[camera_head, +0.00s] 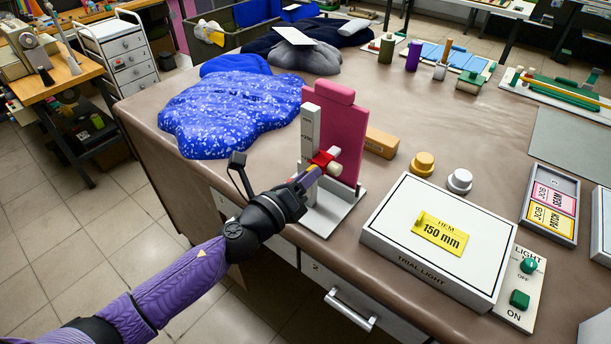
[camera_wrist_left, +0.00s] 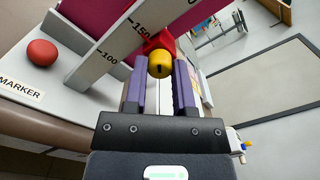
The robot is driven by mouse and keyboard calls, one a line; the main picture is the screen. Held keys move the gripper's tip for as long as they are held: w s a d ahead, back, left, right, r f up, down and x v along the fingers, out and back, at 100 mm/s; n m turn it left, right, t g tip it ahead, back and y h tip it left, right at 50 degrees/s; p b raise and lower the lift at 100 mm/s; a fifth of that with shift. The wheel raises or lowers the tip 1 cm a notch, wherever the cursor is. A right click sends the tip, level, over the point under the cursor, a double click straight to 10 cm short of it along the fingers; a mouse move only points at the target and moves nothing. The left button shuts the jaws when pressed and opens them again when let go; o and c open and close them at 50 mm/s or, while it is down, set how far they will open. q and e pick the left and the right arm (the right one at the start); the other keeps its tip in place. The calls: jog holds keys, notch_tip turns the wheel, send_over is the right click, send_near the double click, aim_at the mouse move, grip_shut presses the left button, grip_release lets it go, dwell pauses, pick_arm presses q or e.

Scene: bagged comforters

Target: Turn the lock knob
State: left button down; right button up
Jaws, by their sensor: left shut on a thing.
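The hem marker stand has an upright white scale (camera_head: 310,130) with a red slider (camera_head: 322,158), in front of a pink board (camera_head: 345,125). In the left wrist view the scale (camera_wrist_left: 112,50) shows the marks 100 and 150, and the red slider (camera_wrist_left: 158,42) sits behind a round yellow lock knob (camera_wrist_left: 161,65) with a dark mark on its face. My left gripper (camera_head: 304,177) reaches the scale at slider height. Its two purple fingers (camera_wrist_left: 161,85) are shut on the knob, one on each side. In the head view the gripper hides the knob. My right gripper is not in view.
A white trial light box (camera_head: 440,240) with a yellow 150 mm hem tag (camera_head: 440,232) stands right of the marker. A switch panel (camera_head: 522,290) is beside it. A blue speckled bagged comforter (camera_head: 230,110) lies behind left. A red button (camera_wrist_left: 42,53) is on the marker base.

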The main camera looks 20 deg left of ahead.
pick_arm(q)
jog(key=shift+m, duration=0.6)
jog(key=shift+c, duration=2.1)
grip_release()
jog(key=b+v, duration=0.2)
jog(key=v, duration=0.8)
